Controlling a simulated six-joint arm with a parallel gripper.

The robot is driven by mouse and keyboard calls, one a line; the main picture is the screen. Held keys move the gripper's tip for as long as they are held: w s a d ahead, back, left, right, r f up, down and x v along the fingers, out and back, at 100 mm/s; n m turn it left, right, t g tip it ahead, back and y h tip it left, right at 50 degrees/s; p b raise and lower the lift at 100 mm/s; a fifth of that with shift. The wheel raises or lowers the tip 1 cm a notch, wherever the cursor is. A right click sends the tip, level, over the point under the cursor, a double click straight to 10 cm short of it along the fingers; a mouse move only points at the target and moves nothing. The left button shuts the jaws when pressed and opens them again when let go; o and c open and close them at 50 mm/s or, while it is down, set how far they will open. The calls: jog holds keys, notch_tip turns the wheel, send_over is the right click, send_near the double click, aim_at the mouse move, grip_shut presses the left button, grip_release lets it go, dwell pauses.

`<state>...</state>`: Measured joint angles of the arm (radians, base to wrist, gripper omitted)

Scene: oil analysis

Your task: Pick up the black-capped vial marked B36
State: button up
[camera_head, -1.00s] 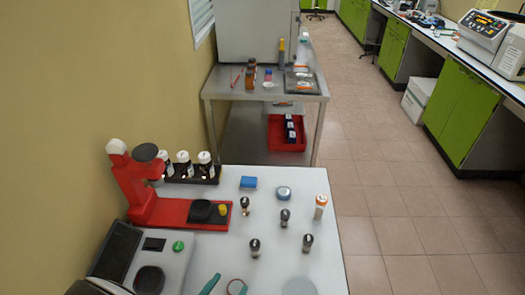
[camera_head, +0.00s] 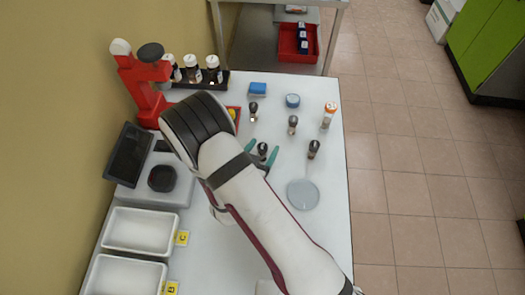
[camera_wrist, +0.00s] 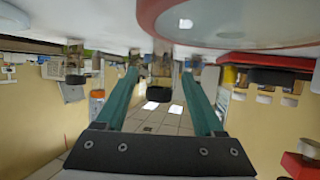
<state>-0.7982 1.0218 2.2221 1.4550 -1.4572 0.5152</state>
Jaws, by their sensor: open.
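Several small black-capped vials stand upright on the white table (camera_head: 335,225). One vial (camera_head: 262,149) is between the teal fingers of my gripper (camera_head: 262,154), which are open on either side of it. In the wrist view, a dark-capped vial (camera_wrist: 160,90) shows upside down between the open fingers (camera_wrist: 160,77); I cannot tell whether they touch it. Other black-capped vials stand at the back left (camera_head: 253,110), back middle (camera_head: 292,123) and right (camera_head: 314,148). The labels are too small to read, so I cannot tell which is B36.
A clear round dish (camera_head: 302,194) lies at front right. A red stand (camera_head: 140,85) and white trays (camera_head: 140,231) occupy the left. The right table edge is near.

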grip_shut()
dwell(0.3)
